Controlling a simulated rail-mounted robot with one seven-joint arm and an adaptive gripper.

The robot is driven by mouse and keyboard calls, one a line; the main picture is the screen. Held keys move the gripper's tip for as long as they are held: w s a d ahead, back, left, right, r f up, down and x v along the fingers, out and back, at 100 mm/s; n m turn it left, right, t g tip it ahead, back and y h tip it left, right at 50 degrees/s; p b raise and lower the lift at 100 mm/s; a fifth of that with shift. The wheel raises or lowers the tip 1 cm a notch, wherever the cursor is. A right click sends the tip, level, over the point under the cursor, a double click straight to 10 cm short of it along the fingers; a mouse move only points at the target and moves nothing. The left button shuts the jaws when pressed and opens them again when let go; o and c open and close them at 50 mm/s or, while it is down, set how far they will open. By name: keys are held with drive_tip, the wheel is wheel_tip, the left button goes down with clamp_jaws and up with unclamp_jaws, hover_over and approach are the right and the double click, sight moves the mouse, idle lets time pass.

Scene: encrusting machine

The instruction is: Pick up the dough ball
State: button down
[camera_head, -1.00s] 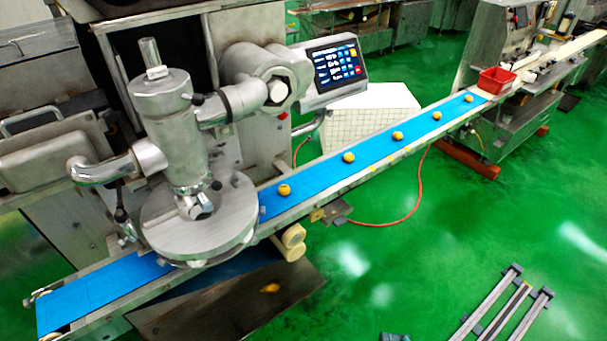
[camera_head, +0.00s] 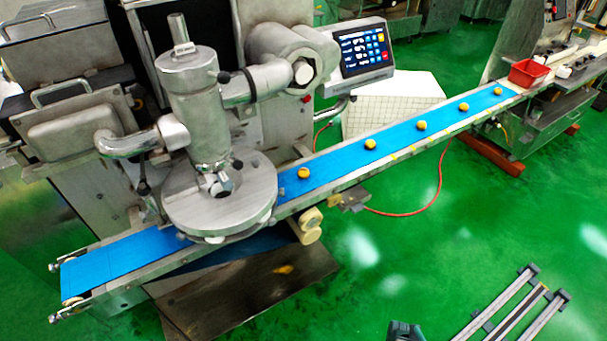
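Several small round golden dough balls lie spaced apart in a row on the blue conveyor belt (camera_head: 335,160). The nearest dough ball (camera_head: 303,173) is just right of the round metal disk of the machine. Others follow up the belt, such as one dough ball (camera_head: 370,144) and the farthest one (camera_head: 498,90) near the red bin. A flattened yellowish piece (camera_head: 283,269) lies on the dark plate below the belt; I cannot tell if it is dough. My gripper is not recognisable in the view.
The encrusting machine (camera_head: 205,110) with its metal disk (camera_head: 220,200) covers the middle of the belt. A control screen (camera_head: 362,46) stands behind it. A red bin (camera_head: 528,72) is at the belt's far end. A dark part (camera_head: 405,331) shows at the bottom edge.

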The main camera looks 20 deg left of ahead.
idle(0.3)
drive_tip(key=c, duration=0.5)
unclamp_jaws()
